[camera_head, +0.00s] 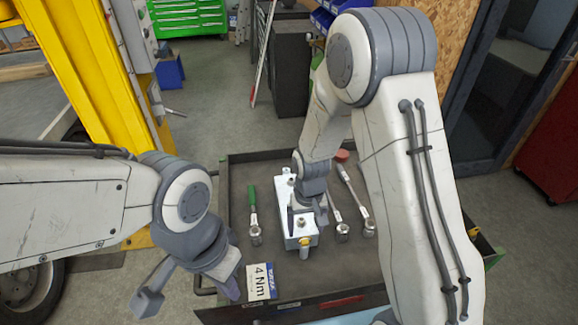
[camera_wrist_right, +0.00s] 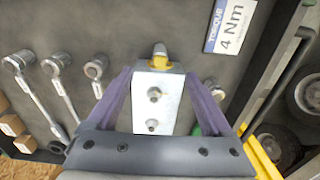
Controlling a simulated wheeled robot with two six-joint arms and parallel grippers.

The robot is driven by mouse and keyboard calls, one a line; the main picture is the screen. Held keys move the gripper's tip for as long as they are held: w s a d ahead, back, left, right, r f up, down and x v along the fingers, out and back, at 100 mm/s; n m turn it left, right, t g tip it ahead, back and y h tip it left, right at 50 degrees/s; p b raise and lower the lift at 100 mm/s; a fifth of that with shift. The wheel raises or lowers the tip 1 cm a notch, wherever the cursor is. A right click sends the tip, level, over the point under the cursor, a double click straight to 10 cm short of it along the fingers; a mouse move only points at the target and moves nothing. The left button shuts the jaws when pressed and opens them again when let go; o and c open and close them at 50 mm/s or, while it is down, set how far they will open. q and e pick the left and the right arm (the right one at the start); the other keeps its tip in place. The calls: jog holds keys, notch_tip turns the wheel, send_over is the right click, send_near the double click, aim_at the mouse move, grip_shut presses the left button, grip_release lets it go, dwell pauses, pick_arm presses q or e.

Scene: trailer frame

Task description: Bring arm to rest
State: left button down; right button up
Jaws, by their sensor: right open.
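My right arm reaches down from the upper right in the head view. Its gripper (camera_head: 308,212) is at a silver metal block (camera_head: 298,241) with round fittings and a yellow-collared port. In the right wrist view the block (camera_wrist_right: 158,97) lies between the two purple fingers of the open right gripper (camera_wrist_right: 157,85). Whether a finger touches the block I cannot tell. My left gripper (camera_head: 190,284) is open and empty at the cart's near left edge, fingers wide apart.
The block is on a dark cart tray (camera_head: 243,169). A green-handled tool (camera_head: 253,212), several torque wrenches (camera_wrist_right: 62,88) and a "4 Nm" card (camera_head: 261,282) lie around it. A yellow frame (camera_head: 85,60) stands at the left, a wheel (camera_head: 40,285) below it.

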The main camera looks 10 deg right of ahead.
jog(key=shift+a+r, duration=0.25)
jog(key=shift+r, duration=0.1)
jog(key=s+a+r+n, duration=0.3)
jog(key=s+r, duration=0.5)
jog(key=s, duration=0.2)
jog(key=s+a+r+n+y, duration=0.1)
jog(key=s+a+r+n, duration=0.3)
jog(key=s+r, duration=0.5)
jog(key=shift+s+a, duration=0.3)
jog(key=shift+s, duration=0.5)
